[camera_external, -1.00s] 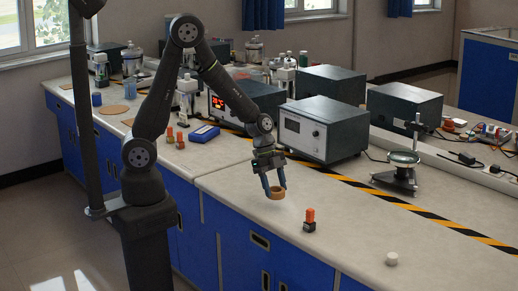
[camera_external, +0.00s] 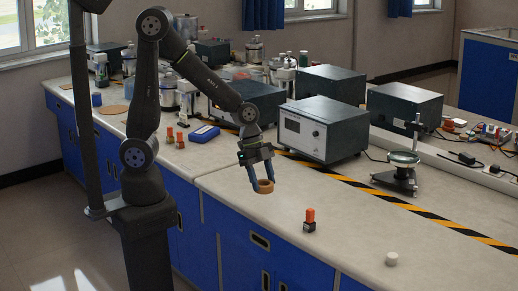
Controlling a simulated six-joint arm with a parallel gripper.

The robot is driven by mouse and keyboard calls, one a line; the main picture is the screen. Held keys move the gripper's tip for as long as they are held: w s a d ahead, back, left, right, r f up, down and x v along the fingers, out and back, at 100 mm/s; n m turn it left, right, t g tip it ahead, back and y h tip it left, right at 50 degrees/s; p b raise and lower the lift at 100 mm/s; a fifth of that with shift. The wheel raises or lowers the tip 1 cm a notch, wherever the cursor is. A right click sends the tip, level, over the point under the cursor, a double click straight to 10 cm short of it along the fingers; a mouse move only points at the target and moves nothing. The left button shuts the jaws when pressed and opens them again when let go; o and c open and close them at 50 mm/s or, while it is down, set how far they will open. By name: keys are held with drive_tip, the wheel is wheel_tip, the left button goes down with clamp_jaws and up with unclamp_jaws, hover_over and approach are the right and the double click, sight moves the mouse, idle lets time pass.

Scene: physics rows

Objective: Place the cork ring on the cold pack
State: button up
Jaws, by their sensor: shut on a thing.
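The cork ring (camera_external: 265,188) is a small tan-brown ring. My gripper (camera_external: 264,182) points down and is shut on it, with blue fingers on either side. The ring is held above the bench near its front edge. A flat blue pack with a pale top, which looks like the cold pack (camera_external: 203,135), lies on the bench to the left of my gripper and farther back. Nothing is seen on top of it.
Small orange-topped vials (camera_external: 171,136) stand just left of the blue pack. An orange-topped item (camera_external: 309,216) and a white cylinder (camera_external: 391,259) stand at the front right. Grey instrument boxes (camera_external: 318,132) line the back. The bench (camera_external: 225,170) between ring and pack is clear.

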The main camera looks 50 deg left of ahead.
drive_tip(key=w+a+r+n+t+y, duration=0.1)
drive_tip(key=w+a+n, duration=0.3)
drive_tip(key=w+a, duration=0.3)
drive_tip(key=w+a+n+t, duration=0.1)
drive_tip(key=w+a+n, duration=0.3)
drive_tip(key=w, duration=0.6)
drive_tip(key=w+a+r+n+t+y, duration=0.15)
drive_tip(key=w+a, duration=0.25)
drive_tip(key=a, duration=0.4)
drive_tip(key=w+a+n, duration=0.3)
drive_tip(key=w+a, duration=0.2)
drive_tip(key=a, duration=0.4)
drive_tip(key=n+y, duration=0.4)
drive_tip(key=n, duration=0.6)
hover_over(204, 133)
drive_tip(key=s+d, duration=0.1)
drive_tip(key=s, duration=0.1)
drive_tip(key=shift+h, duration=0.25)
drive_tip(key=f, duration=0.5)
drive_tip(key=shift+w+d+f, duration=0.15)
drive_tip(key=shift+w+d, duration=0.05)
drive_tip(key=shift+a+f, duration=0.35)
drive_tip(key=shift+a, duration=0.1)
drive_tip(key=shift+f+m+t, duration=0.25)
drive_tip(key=shift+f, duration=1.65)
drive_tip(key=shift+f, duration=0.15)
